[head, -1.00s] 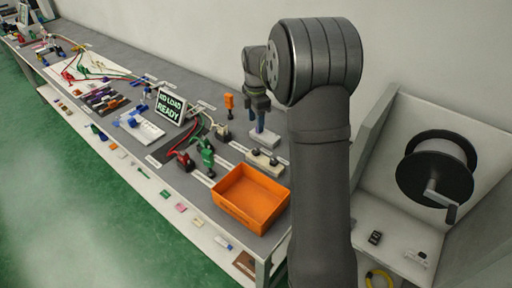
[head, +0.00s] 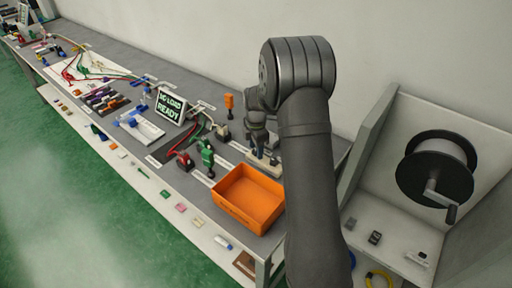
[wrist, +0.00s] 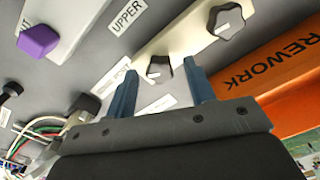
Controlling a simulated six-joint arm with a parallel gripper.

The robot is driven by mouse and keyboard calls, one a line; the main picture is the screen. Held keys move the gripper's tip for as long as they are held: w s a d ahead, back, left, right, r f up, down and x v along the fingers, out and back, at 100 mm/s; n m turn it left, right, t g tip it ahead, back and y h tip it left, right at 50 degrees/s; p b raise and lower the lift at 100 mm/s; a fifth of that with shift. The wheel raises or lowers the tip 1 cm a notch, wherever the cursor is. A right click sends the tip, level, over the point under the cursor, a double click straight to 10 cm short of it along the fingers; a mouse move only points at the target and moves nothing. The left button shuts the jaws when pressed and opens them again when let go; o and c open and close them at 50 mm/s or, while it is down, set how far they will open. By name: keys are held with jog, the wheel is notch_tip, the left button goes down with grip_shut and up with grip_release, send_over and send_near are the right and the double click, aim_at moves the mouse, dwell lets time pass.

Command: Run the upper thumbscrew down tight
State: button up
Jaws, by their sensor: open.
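Two black lobed thumbscrews with white marks sit on a pale bar (wrist: 188,38) in the wrist view. One thumbscrew (wrist: 158,68) appears between my fingertips, and the other (wrist: 229,20) is farther up and right, outside them. A label reading UPPER (wrist: 127,15) lies beside the bar; I cannot tell for certain which thumbscrew it names. My gripper (wrist: 160,70) is open, with its two blue-grey fingers on either side of the nearer thumbscrew. Contact with it is not visible. In the head view my arm partly hides the bar (head: 267,169).
An orange REWORK bin (head: 248,198) stands close to the bar, and its wall (wrist: 285,85) shows at right in the wrist view. Cables (wrist: 45,125) run at lower left. An orange upright handle (head: 229,103) stands behind.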

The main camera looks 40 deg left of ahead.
jog(key=c, duration=1)
jog(key=shift+o, duration=0.2)
